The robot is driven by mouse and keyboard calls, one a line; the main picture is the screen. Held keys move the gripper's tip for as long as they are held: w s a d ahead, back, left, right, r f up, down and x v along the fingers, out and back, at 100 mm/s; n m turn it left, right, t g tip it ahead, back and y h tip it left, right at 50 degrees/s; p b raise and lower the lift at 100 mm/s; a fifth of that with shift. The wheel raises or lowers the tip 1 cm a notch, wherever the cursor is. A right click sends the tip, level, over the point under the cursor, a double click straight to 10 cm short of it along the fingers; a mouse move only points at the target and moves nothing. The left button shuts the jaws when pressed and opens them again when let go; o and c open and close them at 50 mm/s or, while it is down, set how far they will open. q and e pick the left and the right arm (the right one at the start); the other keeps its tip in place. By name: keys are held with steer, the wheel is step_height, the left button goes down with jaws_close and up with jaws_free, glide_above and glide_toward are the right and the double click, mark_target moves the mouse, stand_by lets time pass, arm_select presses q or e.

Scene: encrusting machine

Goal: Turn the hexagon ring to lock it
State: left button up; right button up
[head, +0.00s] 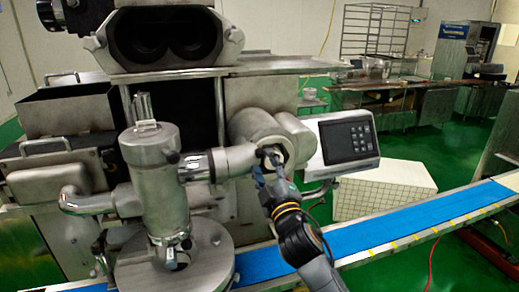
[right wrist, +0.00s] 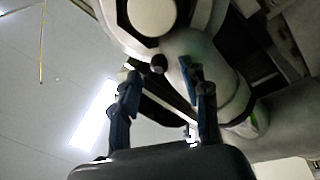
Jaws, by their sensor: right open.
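What looks like the hexagon ring (head: 267,141) is at the end of the steel side housing of the encrusting machine, in the middle of the head view. Its six-sided outline is hard to make out. My right gripper (head: 271,154) is open in front of it, with its fingers pointing up at its lower part. In the right wrist view the open fingers (right wrist: 163,76) stand apart on either side of a small dark knob (right wrist: 157,63), below a pale round end face (right wrist: 152,14). I cannot tell whether either finger touches anything. My left gripper is not in view.
A steel upright cylinder (head: 152,185) with a pipe joins the housing on the left. A control panel box (head: 347,140) stands close on the right. A blue conveyor belt (head: 400,219) runs below my right arm. A white tiled block (head: 385,190) sits behind the belt.

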mark_target(259, 154)
steer(key=x, duration=0.5)
steer(key=shift+p, duration=0.35)
jaws_close()
